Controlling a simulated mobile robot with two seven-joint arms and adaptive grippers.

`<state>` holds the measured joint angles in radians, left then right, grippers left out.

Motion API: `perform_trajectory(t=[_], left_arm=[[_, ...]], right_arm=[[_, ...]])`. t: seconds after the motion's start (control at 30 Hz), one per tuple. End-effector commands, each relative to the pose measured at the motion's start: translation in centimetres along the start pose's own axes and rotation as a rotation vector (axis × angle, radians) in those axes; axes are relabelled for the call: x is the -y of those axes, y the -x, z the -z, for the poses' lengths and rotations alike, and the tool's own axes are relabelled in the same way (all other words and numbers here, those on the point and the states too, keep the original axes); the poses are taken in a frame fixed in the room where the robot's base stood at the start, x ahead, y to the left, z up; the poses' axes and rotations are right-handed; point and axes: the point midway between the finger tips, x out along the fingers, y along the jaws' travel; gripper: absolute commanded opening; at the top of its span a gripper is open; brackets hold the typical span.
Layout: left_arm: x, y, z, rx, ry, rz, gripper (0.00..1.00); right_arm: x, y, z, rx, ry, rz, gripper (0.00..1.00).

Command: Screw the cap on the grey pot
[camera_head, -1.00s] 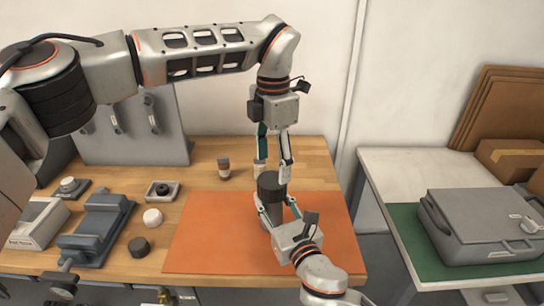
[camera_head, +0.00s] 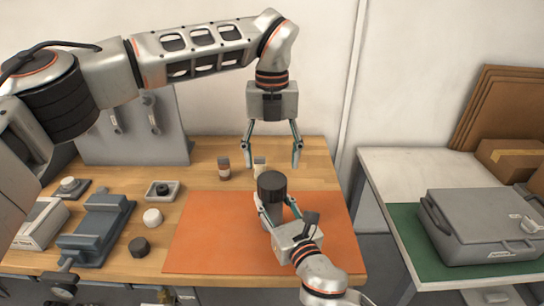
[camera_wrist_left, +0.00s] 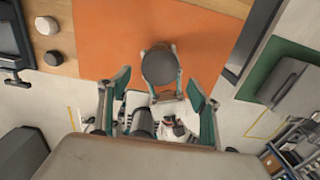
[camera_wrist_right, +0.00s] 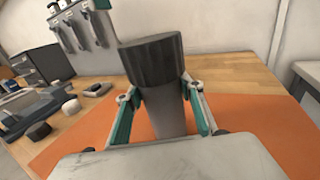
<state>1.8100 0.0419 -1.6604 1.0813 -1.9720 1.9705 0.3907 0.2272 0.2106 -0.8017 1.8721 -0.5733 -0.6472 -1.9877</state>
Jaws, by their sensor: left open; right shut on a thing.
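The grey pot (camera_head: 270,212) stands upright on the orange mat (camera_head: 215,235), with a dark cap (camera_head: 271,184) on its top. My right gripper (camera_head: 275,207) is shut on the pot's body from the front right. In the right wrist view the cap (camera_wrist_right: 151,60) is on top of the grey pot (camera_wrist_right: 166,112), looking slightly tilted; whether it is threaded on cannot be told. My left gripper (camera_head: 272,163) is open and empty, pointing down above and behind the cap. In the left wrist view the cap (camera_wrist_left: 159,66) shows ahead between the open fingers.
A white cap (camera_head: 152,217) and a black cap (camera_head: 138,247) lie left of the mat. Small bottles (camera_head: 224,168) stand behind the mat. A grey case (camera_head: 480,225) sits on the right table.

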Motion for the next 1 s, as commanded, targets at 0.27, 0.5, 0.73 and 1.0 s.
perform_trajectory(t=[0.27, 0.5, 0.73, 1.0], left_arm=[[0.0, -0.9, 0.0, -0.002, -0.003, -0.001, 0.63], [0.0, -4.4, 0.1, -0.004, -0.003, 0.0, 0.63], [0.0, -7.1, 0.0, -0.002, -0.002, 0.001, 0.63], [0.0, -8.1, 0.0, 0.0, -0.002, 0.001, 0.63]], right_arm=[[-0.1, 0.0, 0.2, -0.003, 0.0, -0.001, 0.0], [-0.1, 0.0, 0.2, -0.003, 0.0, -0.001, 0.0], [-0.1, 0.0, 0.2, -0.003, -0.001, -0.001, 0.0], [-0.1, 0.0, 0.2, -0.003, -0.001, -0.001, 0.0]])
